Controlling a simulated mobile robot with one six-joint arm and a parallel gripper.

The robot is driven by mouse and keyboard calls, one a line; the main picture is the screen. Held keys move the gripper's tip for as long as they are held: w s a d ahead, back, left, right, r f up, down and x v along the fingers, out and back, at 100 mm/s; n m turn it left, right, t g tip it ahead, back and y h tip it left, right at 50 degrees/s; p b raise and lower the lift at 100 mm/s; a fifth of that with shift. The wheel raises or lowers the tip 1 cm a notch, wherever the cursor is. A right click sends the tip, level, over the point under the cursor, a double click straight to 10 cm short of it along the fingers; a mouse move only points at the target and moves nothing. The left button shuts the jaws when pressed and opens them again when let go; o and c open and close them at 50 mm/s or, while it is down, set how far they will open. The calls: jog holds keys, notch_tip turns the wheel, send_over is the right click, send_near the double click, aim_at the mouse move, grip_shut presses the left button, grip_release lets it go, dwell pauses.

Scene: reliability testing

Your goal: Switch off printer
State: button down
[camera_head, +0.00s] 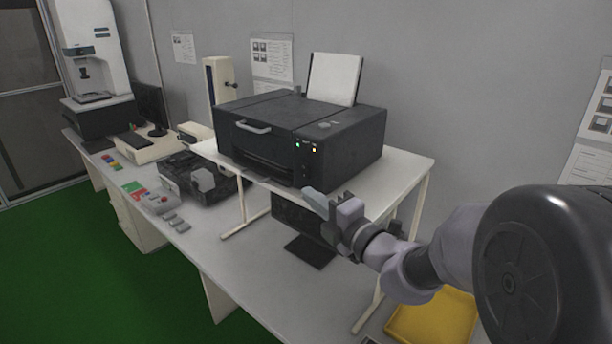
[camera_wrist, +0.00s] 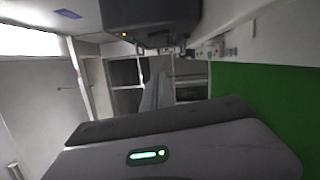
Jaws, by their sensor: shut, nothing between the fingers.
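The black printer (camera_head: 300,125) stands on a raised white shelf, with white paper (camera_head: 333,78) upright at its back. Its front right panel shows a small green light (camera_head: 297,145) and a yellowish one (camera_head: 314,150). I cannot tell which part is the power switch. My gripper (camera_head: 318,200) is shut and empty, just below and in front of the printer's front right corner, apart from the panel as far as I can tell. In the wrist view a dark box, likely the printer (camera_wrist: 150,12), shows at the top with a small light.
The white shelf (camera_head: 405,172) stands on a long desk (camera_head: 262,262). A dark monitor (camera_head: 300,225) sits below the shelf. A black open case (camera_head: 200,178) lies to the left, and a yellow tray (camera_head: 430,318) lies below my arm. Green floor (camera_head: 90,255) is clear at left.

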aim_at(306, 174)
jog(key=w, duration=0.2)
jog(key=w+a, duration=0.1)
jog(key=w, duration=0.2)
jog(key=w+a+b, duration=0.1)
jog(key=w, duration=0.2)
jog(key=shift+a+r, duration=0.2)
jog(key=shift+a, duration=0.05)
jog(key=shift+w+d+r, duration=0.1)
jog(key=shift+w+d, duration=0.2)
jog(key=shift+w, duration=0.05)
jog(key=shift+r, duration=0.1)
